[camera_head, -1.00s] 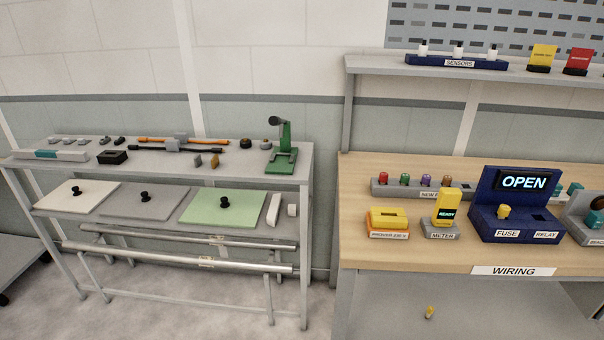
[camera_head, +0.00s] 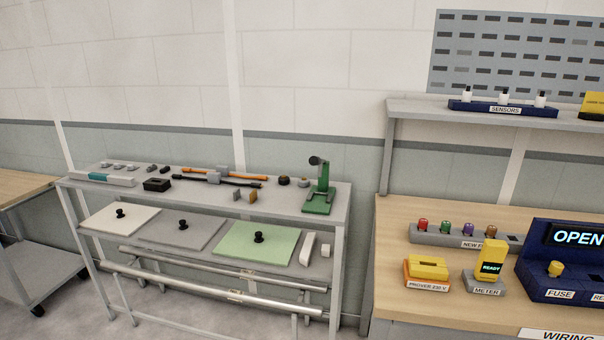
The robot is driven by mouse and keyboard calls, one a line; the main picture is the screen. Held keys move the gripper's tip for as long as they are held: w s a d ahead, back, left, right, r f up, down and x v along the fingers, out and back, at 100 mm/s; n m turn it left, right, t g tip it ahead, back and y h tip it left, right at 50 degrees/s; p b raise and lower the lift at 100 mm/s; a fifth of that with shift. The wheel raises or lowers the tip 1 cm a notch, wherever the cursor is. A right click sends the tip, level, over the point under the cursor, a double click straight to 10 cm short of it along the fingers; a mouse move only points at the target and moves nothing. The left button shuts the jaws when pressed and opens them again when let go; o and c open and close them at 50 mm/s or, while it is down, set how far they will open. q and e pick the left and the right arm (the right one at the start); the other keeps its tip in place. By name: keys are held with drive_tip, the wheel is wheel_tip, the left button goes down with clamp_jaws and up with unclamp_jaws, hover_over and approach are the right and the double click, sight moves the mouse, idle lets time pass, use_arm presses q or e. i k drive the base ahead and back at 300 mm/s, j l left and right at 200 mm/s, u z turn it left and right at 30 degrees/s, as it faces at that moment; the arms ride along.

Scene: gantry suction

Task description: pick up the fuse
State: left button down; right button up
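A dark blue box (camera_head: 585,262) on the wooden bench at the right has a lit sign reading "OPEN", cut off by the picture edge. A yellow-topped piece (camera_head: 555,268) sits upright in it above a label "FUSE". A grey rack (camera_head: 450,237) with a partly readable label "NEW F..." stands behind, holding a red fuse (camera_head: 423,224), a green fuse (camera_head: 445,226), a purple fuse (camera_head: 467,228) and an orange-brown fuse (camera_head: 491,229). Its right end looks empty. Neither of my grippers is in view.
A yellow prover (camera_head: 427,268) and a yellow meter reading "READY" (camera_head: 491,262) stand at the front of the wooden bench (camera_head: 395,215). A shelf (camera_head: 420,108) with sensors (camera_head: 503,105) overhangs its back. A grey metal rack (camera_head: 340,200) with tools and panels stands left.

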sight(556, 267)
drive_tip(key=z, duration=1.6)
drive_tip(key=i+l+u, duration=0.2)
drive_tip(key=l, duration=0.35)
drive_tip(key=i+l+u, duration=0.1)
drive_tip(key=i+l, duration=0.15)
